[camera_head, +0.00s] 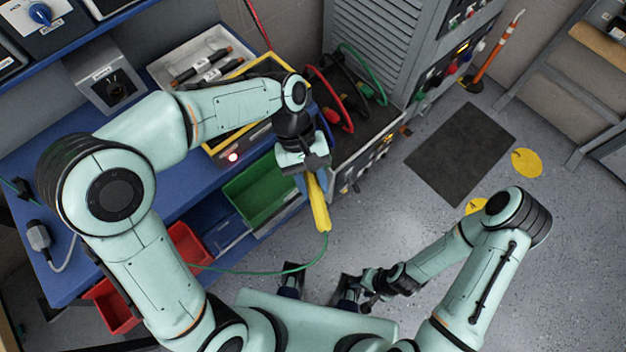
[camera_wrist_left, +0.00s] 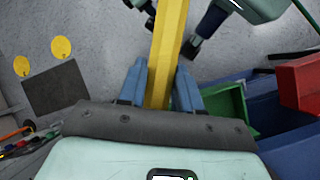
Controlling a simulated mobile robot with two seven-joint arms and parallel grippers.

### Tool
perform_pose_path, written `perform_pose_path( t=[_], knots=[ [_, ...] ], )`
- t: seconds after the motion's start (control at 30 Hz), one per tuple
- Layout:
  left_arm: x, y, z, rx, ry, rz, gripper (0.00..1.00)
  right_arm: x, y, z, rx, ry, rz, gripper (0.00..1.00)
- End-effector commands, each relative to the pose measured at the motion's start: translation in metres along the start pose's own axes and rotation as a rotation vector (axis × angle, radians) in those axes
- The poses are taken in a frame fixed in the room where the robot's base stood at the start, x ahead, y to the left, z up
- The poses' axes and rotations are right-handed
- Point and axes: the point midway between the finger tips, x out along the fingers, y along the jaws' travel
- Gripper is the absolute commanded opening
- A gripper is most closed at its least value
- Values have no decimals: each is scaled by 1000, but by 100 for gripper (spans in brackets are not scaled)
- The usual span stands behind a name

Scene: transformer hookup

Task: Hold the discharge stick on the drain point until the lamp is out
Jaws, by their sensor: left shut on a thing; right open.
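The yellow discharge stick (camera_head: 318,205) is in my left gripper (camera_head: 312,176), which is shut on it. The stick points down and toward me in the head view, with a green lead at its lower end. In the left wrist view the stick (camera_wrist_left: 168,45) runs between the two blue fingers (camera_wrist_left: 158,85). A small red lamp (camera_head: 232,157) glows on the front of a yellow-rimmed unit, left of the gripper. I cannot make out the drain point or any contact with it. My right gripper (camera_head: 368,284) is open and empty, low over the floor.
The blue bench (camera_head: 75,205) lies at left, with a green bin (camera_head: 262,188) and red bins (camera_head: 188,243) at its side. A grey cabinet (camera_head: 365,45) with cables stands behind. The green lead (camera_head: 255,272) hangs across the front.

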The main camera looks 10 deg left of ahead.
Motion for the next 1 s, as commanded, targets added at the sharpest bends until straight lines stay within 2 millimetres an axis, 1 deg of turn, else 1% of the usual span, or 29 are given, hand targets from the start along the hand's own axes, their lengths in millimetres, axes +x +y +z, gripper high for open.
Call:
perform_pose_path(
  t=[0.33, 1.0],
  knots=[
    [-1, 0, -1, 0, 0, 0, 3, -1, 0, 0, 0, 0, 0, 43],
    [-4, 0, -8, 0, 0, 0, 3, -5, -2, -1, -1, 2, -1, 43]
  ],
)
